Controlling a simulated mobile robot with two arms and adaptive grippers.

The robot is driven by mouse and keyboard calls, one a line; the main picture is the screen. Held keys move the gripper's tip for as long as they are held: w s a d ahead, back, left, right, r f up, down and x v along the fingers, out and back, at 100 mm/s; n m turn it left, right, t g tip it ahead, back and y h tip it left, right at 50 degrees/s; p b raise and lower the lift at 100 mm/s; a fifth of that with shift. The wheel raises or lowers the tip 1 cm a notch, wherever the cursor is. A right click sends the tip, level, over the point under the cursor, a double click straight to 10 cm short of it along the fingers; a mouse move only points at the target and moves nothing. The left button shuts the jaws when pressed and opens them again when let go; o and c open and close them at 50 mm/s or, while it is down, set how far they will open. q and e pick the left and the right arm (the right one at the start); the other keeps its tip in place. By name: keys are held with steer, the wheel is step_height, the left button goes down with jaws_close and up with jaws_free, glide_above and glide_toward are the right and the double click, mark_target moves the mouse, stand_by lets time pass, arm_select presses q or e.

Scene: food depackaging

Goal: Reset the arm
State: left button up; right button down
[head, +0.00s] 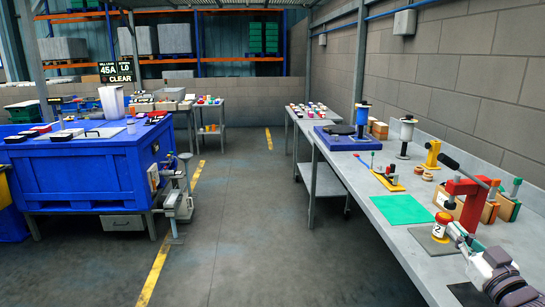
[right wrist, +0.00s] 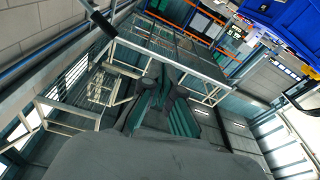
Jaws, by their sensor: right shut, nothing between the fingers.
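My right gripper (head: 459,233) is at the lower right of the head view, low over the right-hand bench, its fingers pointing up and left. It is shut and empty. Its dark fingers with green pads (right wrist: 160,105) fill the middle of the right wrist view, close together. My left gripper is not in view.
The right bench holds a red press with a black lever (head: 468,197), a green mat (head: 403,209), a yellow stand (head: 432,154) and a blue base plate (head: 345,142). A blue crate (head: 85,172) stands at left. The floor between (head: 250,220) is clear.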

steer(key=s+a+f+g+h, duration=0.1)
steer(key=s+a+f+g, duration=0.35)
steer(key=f, duration=0.65)
steer(key=s+a+f+g, duration=0.3)
steer(key=s+a+f, duration=0.2)
steer(key=f, duration=0.5)
steer(key=s+a+f+g, duration=0.3)
steer(key=s+f, duration=0.1)
steer(key=s, duration=0.4)
steer(key=s+a+f+g, duration=0.3)
steer(key=s, duration=0.4)
steer(key=s+a+f+g, duration=0.3)
steer(key=s+a+f, duration=0.1)
steer(key=s, duration=0.4)
step_height(320, 180, down, 23)
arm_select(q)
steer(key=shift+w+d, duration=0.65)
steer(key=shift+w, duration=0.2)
arm_select(e)
steer(key=s+d+f+g, duration=0.2)
steer(key=s+d+f, duration=0.1)
steer(key=s+f, duration=1.4)
steer(key=shift+s+d+f+h, duration=0.15)
steer(key=shift+s+f+h, duration=0.2)
steer(key=shift+f, duration=0.35)
